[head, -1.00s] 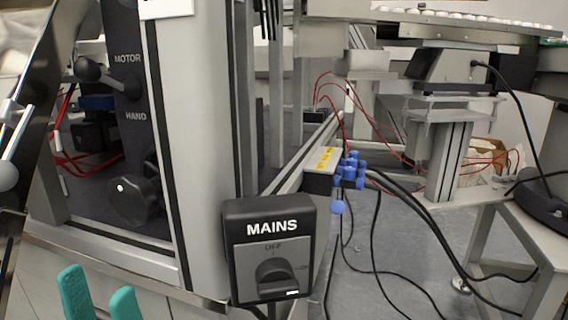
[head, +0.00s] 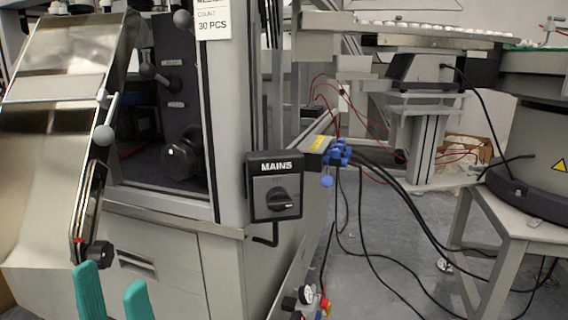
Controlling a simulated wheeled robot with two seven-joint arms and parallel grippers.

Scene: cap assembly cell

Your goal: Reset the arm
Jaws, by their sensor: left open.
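My left gripper (head: 115,297) shows at the bottom left of the head view as two teal fingers, apart and with nothing between them. It is in front of the machine's lower cabinet, below and left of the MAINS switch box (head: 275,186). The black box hangs on the machine's front corner post, and its dark rotary knob (head: 281,199) is apart from the gripper. My right gripper is not in the view.
A metal chute (head: 60,130) stands at the left. A pressure gauge with fittings (head: 306,295) sits low by the cabinet. Black cables (head: 400,215) run across the grey floor to a stand with a round feeder (head: 535,165) at the right.

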